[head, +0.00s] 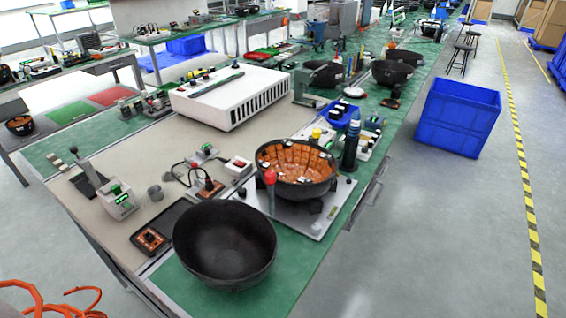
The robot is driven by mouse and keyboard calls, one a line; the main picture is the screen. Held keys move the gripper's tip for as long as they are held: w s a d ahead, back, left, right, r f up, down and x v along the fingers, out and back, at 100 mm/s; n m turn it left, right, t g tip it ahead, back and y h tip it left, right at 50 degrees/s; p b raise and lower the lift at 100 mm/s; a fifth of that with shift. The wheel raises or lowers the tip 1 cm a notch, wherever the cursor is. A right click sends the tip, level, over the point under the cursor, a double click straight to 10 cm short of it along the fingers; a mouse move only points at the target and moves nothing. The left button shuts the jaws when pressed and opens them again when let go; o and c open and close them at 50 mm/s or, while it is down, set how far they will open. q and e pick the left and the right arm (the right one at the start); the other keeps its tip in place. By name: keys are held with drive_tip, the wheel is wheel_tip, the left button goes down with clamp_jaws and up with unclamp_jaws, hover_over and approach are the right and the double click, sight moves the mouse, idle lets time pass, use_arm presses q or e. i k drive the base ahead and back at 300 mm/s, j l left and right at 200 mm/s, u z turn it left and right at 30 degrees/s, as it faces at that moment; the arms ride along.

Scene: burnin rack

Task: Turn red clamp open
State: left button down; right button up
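The red clamp (270,178) shows as a red knob on an upright grey stem, at the front left of a black bowl with an orange-lined inside (297,165). The bowl sits on a light fixture plate (318,222) on the green-edged bench. I cannot tell from this view whether the clamp is open or closed. Neither of my grippers is in view.
A dark bottle-like tool (350,150) stands right of the fixture. A white box (231,95) sits behind it. A small device with a green display (118,200) stands at left. Orange cables (50,297) curl at the lower left. The floor right of the bench is clear before a blue crate (455,117).

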sight(271, 177)
drive_tip(key=i+u, duration=0.25)
drive_tip(key=u, duration=0.15)
drive_tip(key=i+l+u, duration=0.1)
drive_tip(key=i+u, duration=0.2)
drive_tip(key=u, duration=0.15)
drive_tip(key=i+l+u, duration=0.15)
drive_tip(key=u, duration=0.25)
drive_tip(key=i+l, duration=0.05)
drive_tip(key=i, duration=0.05)
